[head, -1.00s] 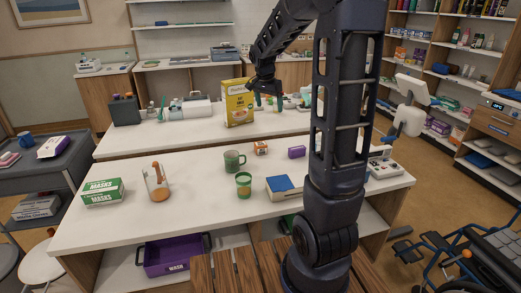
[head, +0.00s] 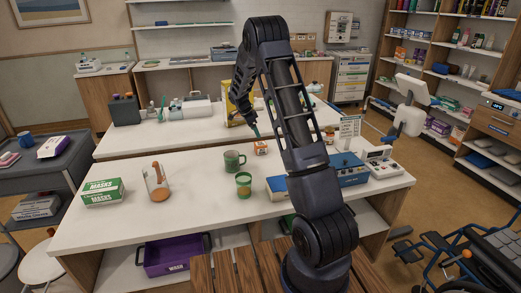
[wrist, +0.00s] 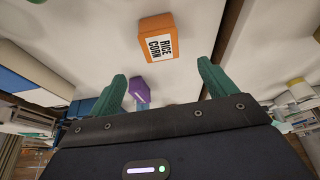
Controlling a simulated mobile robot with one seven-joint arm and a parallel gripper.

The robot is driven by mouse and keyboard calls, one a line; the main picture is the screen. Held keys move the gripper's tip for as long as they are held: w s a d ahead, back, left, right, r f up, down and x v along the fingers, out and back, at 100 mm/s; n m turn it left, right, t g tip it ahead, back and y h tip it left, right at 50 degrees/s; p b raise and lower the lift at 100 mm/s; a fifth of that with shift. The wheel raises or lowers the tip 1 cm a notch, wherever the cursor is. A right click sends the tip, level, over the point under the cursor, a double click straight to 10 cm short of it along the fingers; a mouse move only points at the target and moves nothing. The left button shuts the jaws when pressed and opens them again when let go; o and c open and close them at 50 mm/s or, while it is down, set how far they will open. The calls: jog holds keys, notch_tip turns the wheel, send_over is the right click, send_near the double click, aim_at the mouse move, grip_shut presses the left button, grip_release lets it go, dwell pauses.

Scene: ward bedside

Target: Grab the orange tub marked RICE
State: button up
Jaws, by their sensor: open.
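The orange tub (head: 261,147) is small and boxy and stands on the near white counter, just behind the green mug. In the wrist view the orange tub (wrist: 157,38) lies ahead of the fingertips, its white label showing RICE and a second word that looks like CORN. My gripper (wrist: 162,76) is open, its two green fingers apart with nothing between them. In the head view my gripper (head: 255,130) hangs just above and behind the tub, apart from it.
A green mug (head: 234,161) and a green cup (head: 243,184) stand close in front of the tub. A purple box (wrist: 139,88) lies near the left finger in the wrist view. A yellow box (head: 230,110) stands behind, partly hidden by my arm.

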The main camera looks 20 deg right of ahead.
aim_at(260, 143)
jog(key=shift+m, duration=0.3)
jog(key=x, duration=0.7)
jog(key=shift+w+a, duration=0.3)
jog(key=shift+w, duration=0.1)
jog(key=shift+s+x, duration=0.2)
jog(key=shift+x, duration=1.2)
jog(key=shift+s+x, duration=0.15)
jog(key=shift+x, duration=1.2)
jog(key=c, duration=1.2)
jog(key=shift+r, duration=0.15)
